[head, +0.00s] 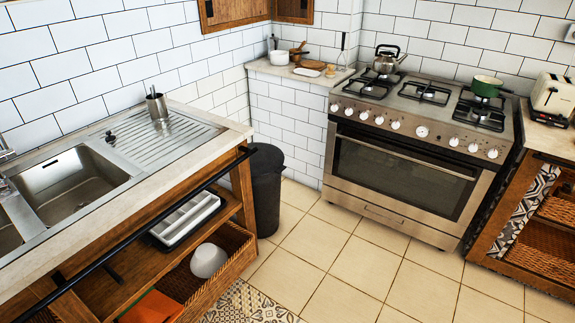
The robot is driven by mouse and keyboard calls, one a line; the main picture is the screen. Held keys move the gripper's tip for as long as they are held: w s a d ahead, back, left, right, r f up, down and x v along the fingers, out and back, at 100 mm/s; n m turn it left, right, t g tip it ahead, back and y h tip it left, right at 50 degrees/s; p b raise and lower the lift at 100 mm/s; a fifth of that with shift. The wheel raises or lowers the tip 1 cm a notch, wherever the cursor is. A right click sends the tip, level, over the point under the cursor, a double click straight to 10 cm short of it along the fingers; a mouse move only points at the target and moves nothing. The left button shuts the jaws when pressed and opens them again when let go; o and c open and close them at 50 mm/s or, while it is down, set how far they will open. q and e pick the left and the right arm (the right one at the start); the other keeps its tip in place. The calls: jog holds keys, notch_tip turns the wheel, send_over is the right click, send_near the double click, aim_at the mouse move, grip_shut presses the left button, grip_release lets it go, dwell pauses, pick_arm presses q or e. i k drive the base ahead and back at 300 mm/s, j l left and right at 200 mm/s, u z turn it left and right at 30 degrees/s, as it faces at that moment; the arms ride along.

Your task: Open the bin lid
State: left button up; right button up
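A dark grey bin (266,195) stands on the floor in the corner, between the end of the sink counter and the tiled ledge beside the stove. Its rounded lid (265,158) is on top and looks closed. The counter's end post and rail hide part of the bin's left side. Neither of my grippers shows in the head view.
The sink counter (222,122) with a dark front rail (140,225) runs along the left. The steel stove (400,170) stands to the right of the bin. The tiled floor (335,255) in front is clear, with a patterned mat (250,305) at the bottom.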

aim_at(268, 159)
jog(key=i+l+u, duration=0.65)
jog(key=l+u, duration=0.2)
jog(key=u, duration=0.15)
jog(key=l+u, duration=0.25)
jog(key=u, duration=0.25)
jog(key=i+l, duration=0.05)
